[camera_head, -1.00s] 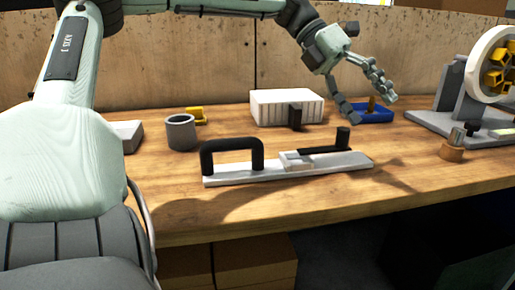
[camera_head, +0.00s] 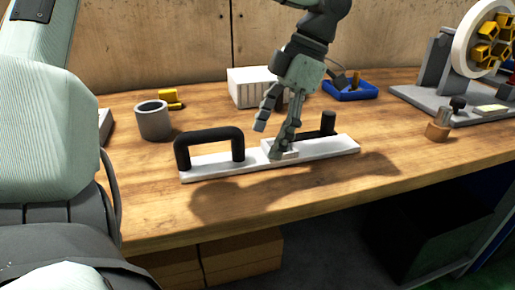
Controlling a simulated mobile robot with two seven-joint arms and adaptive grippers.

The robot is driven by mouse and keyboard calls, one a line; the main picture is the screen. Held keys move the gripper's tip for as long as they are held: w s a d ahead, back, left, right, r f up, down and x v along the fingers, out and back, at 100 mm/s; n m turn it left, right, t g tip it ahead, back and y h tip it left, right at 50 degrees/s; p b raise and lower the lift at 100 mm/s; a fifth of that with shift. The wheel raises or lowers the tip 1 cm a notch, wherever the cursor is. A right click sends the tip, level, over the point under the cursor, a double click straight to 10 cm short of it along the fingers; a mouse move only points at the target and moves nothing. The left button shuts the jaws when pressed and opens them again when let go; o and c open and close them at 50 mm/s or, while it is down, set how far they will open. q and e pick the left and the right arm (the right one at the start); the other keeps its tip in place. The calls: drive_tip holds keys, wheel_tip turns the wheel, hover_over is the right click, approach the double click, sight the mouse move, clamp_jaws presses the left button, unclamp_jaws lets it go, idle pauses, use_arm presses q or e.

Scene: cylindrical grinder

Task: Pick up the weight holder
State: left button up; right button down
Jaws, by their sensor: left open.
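No label marks the weight holder. The long white plate (camera_head: 215,168) in the middle of the table has a black arched handle (camera_head: 210,137) at its left, a small pale block (camera_head: 288,152) in the middle and a black upright knob (camera_head: 328,123) at its right. My left gripper (camera_head: 270,139) points down over the middle of this plate, fingers apart and empty. One fingertip overlaps the small block in the picture; I cannot tell whether it touches. The gripper hides part of the plate's far side. My right gripper is not in view.
A grey cup (camera_head: 153,122) and a yellow block (camera_head: 170,98) are at the left. A white ribbed box (camera_head: 248,86) and a blue tray (camera_head: 350,91) stand behind. A small post on a brown base (camera_head: 437,130) and a grey wheel machine (camera_head: 427,97) are at the right. The front table is clear.

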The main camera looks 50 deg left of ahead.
use_arm(q)
drive_tip(key=shift+x, duration=1.35)
clamp_jaws()
